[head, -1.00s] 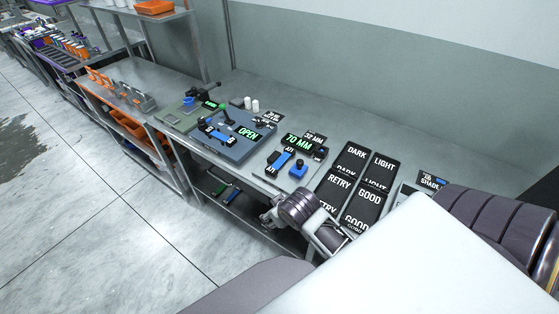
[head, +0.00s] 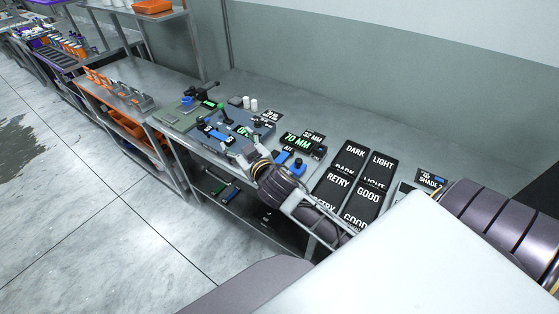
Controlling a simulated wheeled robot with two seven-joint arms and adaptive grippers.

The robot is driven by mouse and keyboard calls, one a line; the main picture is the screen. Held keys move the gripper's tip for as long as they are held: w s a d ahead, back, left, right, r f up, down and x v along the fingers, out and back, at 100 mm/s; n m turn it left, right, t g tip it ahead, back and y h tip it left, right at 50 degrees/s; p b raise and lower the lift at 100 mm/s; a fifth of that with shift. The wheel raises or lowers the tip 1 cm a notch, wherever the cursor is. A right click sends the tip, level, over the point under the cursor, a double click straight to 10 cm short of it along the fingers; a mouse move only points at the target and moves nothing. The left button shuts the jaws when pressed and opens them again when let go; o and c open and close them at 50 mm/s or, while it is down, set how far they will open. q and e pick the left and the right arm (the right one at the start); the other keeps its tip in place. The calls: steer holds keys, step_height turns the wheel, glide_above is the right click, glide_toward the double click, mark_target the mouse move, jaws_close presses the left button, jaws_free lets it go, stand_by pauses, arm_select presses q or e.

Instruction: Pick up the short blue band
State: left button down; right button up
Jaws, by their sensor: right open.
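A blue band (head: 217,134) lies across the grey device with the green OPEN display (head: 243,131), on the bench. Another blue piece (head: 280,160) lies by the gauge reading 70 MM (head: 297,141), partly hidden by my arm. I cannot tell from this view which is the short band. My right gripper (head: 244,150) is open, over the front right edge of the OPEN device, to the right of the blue band and apart from it. Its fingers are small and partly hidden by the wrist. My left gripper is not in view.
Black cards marked DARK (head: 355,150), LIGHT, RETRY and GOOD lie to the right. White cylinders (head: 253,103) stand behind the device. A dark clamp-like fixture (head: 204,89) is farther left. The back of the bench (head: 330,112) is clear. Strips lie on the lower shelf.

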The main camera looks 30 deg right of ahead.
steer(key=w+a+r+n+t+y, duration=0.2)
steer(key=a+r+n+t+y, duration=0.2)
steer(key=a+r+n+y, duration=0.8)
steer(key=s+a+n+g+y, duration=0.7)
steer(key=n+g, duration=0.4)
steer(key=g, duration=0.3)
steer(key=w+d+f+n+g+h, duration=0.1)
steer(key=d+f+g+h, duration=0.25)
steer(key=f, duration=0.25)
steer(key=d+f+n+g+h, duration=0.1)
steer(key=d+f+g+h, duration=0.15)
steer(key=f+h, duration=0.3)
steer(key=w+d+f+m+h, duration=0.1)
steer(key=d+m+h, duration=0.3)
steer(key=d, duration=1.8)
steer(key=w+h, duration=0.1)
steer(key=h, duration=0.4)
steer(key=shift+w+d+f+m, duration=0.15)
steer(key=shift+d+f+m, duration=0.2)
steer(key=shift+f+m, duration=0.05)
